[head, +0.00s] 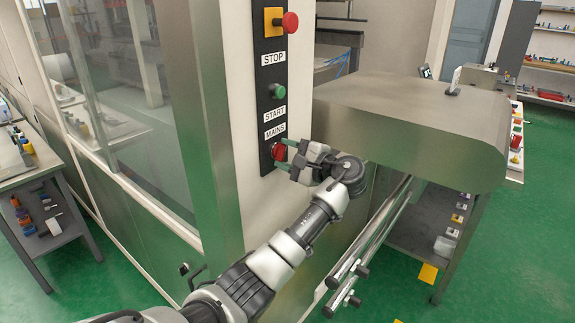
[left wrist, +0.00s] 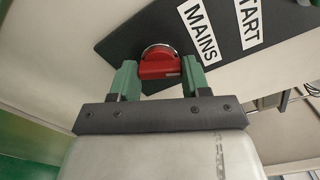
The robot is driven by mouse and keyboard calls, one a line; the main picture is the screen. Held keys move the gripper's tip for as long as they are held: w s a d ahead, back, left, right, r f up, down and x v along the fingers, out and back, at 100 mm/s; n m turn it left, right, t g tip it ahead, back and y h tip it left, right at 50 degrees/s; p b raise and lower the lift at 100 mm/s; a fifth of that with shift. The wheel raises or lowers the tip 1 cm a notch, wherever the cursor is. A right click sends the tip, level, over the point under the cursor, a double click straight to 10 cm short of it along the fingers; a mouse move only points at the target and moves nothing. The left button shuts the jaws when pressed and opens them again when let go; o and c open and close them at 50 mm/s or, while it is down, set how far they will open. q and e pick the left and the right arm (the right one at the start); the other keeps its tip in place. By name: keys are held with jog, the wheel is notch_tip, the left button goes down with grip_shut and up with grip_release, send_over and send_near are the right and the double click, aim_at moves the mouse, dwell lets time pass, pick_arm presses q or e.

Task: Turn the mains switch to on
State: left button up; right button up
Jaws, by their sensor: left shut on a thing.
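The mains switch (head: 279,152) is a red rotary knob at the bottom of a dark control panel (head: 271,75), under the MAINS label. My left gripper (head: 285,158) is at the knob, with its arm reaching up from below. In the left wrist view the red knob of the mains switch (left wrist: 160,66) sits between the two green fingers of my left gripper (left wrist: 158,76), which are shut on it. The knob's grip bar lies roughly across the gap between the fingers. My right gripper is not in view.
Above the switch on the panel are a green START button (head: 277,91) and a red STOP button (head: 290,22) on a yellow base. A metal hood (head: 415,120) juts out right of the panel, close to my left wrist. Green floor is open below.

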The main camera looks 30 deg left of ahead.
pick_arm(q)
jog(key=shift+f+n+b, duration=0.1)
jog(key=shift+n+b, duration=2.6)
jog(key=shift+b, duration=0.05)
jog(key=o, duration=0.9)
jog(key=shift+s, duration=0.1)
jog(key=shift+r, duration=0.2)
